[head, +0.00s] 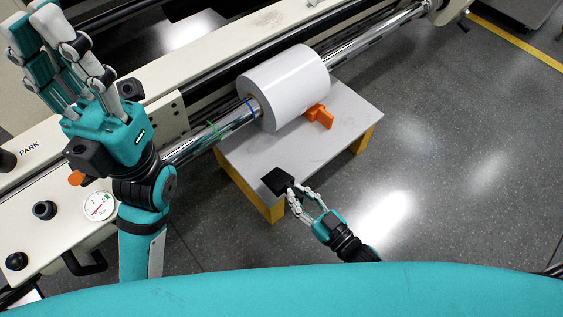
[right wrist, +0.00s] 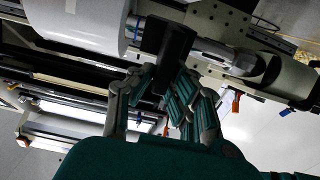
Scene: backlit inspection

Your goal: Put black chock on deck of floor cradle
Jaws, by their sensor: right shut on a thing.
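The black chock (head: 278,181) is held in the fingers of my right gripper (head: 291,188), at the near left corner of the floor cradle's grey deck (head: 245,155). I cannot tell whether it touches the deck. In the right wrist view the dark chock (right wrist: 172,50) stands up between the fingers of the right gripper (right wrist: 165,95). The cradle has yellow-orange legs (head: 262,203). An orange chock (head: 320,116) sits on the deck beside the white roll (head: 287,85). My left gripper (head: 62,40) is raised at the upper left, open and empty, away from the cradle.
The roll sits on a shiny shaft (head: 350,45) that runs diagonally above the cradle, with a cream machine beam (head: 250,30) behind. A machine panel (head: 60,190) with knobs and a gauge (head: 98,205) is at left.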

